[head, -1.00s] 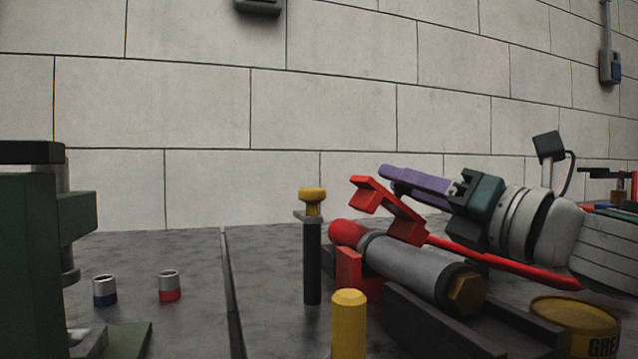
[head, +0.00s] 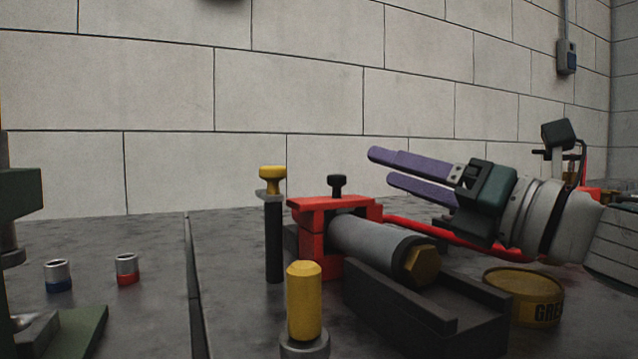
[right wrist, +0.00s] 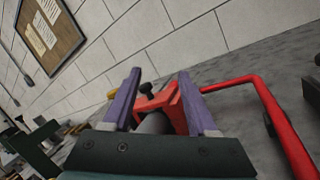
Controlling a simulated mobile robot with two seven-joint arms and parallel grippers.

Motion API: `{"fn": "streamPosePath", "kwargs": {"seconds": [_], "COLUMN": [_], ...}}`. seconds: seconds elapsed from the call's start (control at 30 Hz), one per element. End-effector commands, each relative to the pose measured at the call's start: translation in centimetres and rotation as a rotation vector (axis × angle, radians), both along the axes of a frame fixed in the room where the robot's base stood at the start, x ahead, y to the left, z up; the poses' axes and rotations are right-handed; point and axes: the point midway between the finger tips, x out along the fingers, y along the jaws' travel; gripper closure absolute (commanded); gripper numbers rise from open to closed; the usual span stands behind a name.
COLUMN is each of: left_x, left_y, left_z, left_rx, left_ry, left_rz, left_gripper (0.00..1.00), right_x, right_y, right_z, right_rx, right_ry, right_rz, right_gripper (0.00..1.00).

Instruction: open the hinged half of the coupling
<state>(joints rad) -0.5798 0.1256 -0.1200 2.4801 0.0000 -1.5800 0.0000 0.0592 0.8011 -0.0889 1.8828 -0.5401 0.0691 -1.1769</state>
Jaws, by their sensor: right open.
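The hinge is not clearly visible. My left gripper is out of view.
A red bent bar (right wrist: 283,125) runs from beside the coupling under my right wrist. A yellow-topped black post (head: 273,235) and a yellow peg (head: 304,300) stand left and in front. A dark channel (head: 400,305) and grease tin (head: 523,295) lie at right.

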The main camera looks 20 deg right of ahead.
Motion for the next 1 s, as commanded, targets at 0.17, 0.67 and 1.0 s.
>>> {"fn": "streamPosePath", "kwargs": {"seconds": [0.17, 0.67, 1.0], "left_x": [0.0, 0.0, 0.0], "left_y": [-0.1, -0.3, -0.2], "left_z": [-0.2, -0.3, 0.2], "left_rx": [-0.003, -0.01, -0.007], "left_ry": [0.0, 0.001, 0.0], "left_rz": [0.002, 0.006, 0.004], "left_gripper": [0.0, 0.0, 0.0], "right_x": [-2.5, -4.5, -4.5], "right_y": [-0.9, -1.7, -1.8], "right_z": [-0.8, -1.1, -0.7], "right_rx": [0.0, 0.0, 0.019], "right_ry": [0.004, 0.0, 0.008], "right_rz": [0.0, 0.0, -0.006], "right_gripper": [0.42, 0.42, 0.42]}}
